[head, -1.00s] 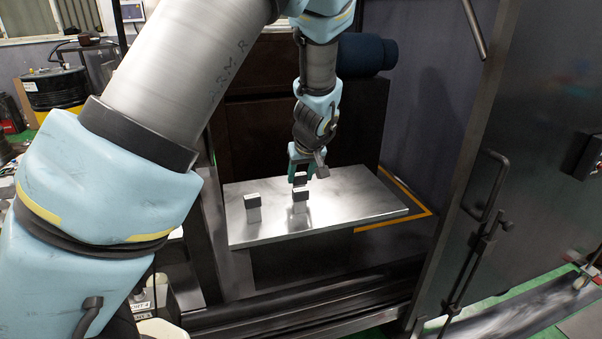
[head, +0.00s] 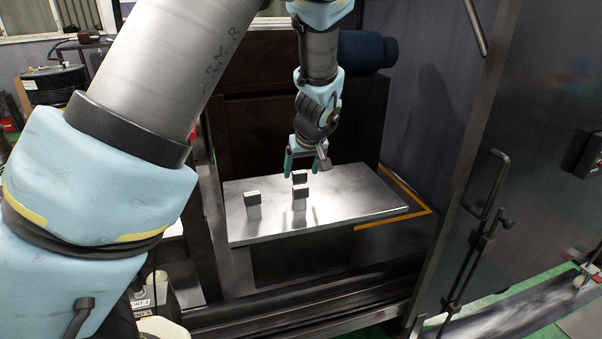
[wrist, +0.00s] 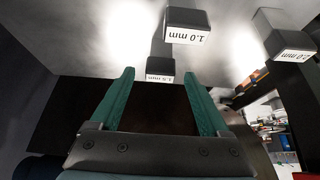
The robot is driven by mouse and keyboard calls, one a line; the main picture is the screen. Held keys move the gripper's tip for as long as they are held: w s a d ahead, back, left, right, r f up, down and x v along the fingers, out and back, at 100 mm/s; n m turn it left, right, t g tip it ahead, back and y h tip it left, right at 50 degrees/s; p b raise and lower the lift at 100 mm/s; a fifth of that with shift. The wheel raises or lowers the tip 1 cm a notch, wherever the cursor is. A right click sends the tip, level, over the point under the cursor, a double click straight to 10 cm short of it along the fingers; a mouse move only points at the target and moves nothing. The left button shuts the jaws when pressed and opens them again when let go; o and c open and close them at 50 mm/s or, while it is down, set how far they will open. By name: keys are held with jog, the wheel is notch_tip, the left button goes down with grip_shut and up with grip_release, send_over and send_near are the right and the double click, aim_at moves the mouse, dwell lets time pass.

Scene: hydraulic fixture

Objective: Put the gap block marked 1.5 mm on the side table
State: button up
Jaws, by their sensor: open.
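Three pale gap blocks with dark tops stand upright on a silver plate (head: 365,203). The block marked 1.5 mm (wrist: 160,68) is the nearest to my gripper in the wrist view, and appears to be the rear block (head: 300,177) in the head view. My gripper (head: 307,174) is open with green fingers, just above and behind that block. In the wrist view the fingers (wrist: 163,75) point towards it, with nothing held between them. No separate side table can be made out.
The block marked 1.0 mm (wrist: 187,26) stands in front of the 1.5 mm one. The block marked 2.0 mm (wrist: 287,40) stands off to one side, at left in the head view (head: 253,206). The plate's right half is clear. A dark cabinet door (head: 530,150) stands at right.

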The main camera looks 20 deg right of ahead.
jog(key=d+b+v, duration=0.1)
jog(key=b+v, duration=0.1)
jog(key=v, duration=0.8)
jog(key=w+a+f+g+y, duration=0.1)
jog(key=a+f, duration=0.1)
jog(key=a, duration=0.7)
jog(key=w+a+f+g, duration=0.1)
jog(key=a+f+g, duration=0.1)
jog(key=a, duration=0.7)
jog(key=s+a+f, duration=0.1)
jog(key=s+a, duration=0.1)
jog(key=a, duration=0.3)
jog(key=s+a+f, duration=0.1)
jog(key=s+a, duration=0.2)
jog(key=a, duration=0.3)
jog(key=s+a+f+g, duration=0.1)
jog(key=s+a, duration=0.2)
jog(key=a, duration=0.3)
